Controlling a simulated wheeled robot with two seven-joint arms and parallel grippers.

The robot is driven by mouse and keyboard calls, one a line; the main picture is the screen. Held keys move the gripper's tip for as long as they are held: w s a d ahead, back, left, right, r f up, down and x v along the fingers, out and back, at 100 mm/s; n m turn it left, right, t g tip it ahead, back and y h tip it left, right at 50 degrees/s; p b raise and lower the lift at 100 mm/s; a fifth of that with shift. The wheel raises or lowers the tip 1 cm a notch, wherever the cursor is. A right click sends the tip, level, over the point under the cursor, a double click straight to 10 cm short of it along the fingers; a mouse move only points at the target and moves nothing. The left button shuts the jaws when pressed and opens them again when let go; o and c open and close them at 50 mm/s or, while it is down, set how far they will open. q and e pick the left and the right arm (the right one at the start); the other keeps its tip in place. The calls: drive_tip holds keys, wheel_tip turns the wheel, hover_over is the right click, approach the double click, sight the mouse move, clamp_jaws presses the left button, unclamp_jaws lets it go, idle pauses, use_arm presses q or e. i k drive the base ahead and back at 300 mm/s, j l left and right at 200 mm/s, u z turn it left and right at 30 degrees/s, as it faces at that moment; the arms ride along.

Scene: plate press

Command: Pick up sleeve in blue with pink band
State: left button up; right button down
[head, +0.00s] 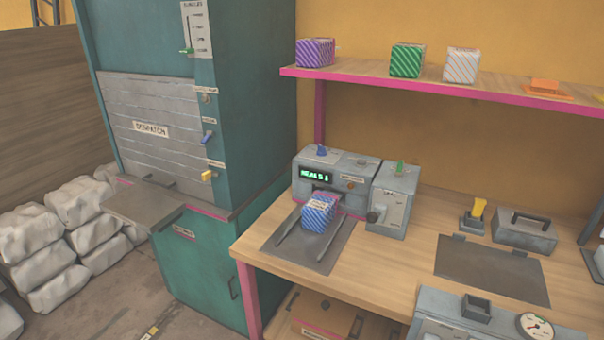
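Neither of my grippers shows in the head view.
A teal cabinet (245,100) stands left. A grey box with a dial (470,322) is at the front right.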

sight(319, 211)
drive_tip(key=z, duration=1.3)
drive_tip(key=k+j+u, duration=0.15)
drive_tip(key=j, duration=0.2)
drive_tip(key=j+u, duration=0.1)
drive_tip(key=j, duration=0.2)
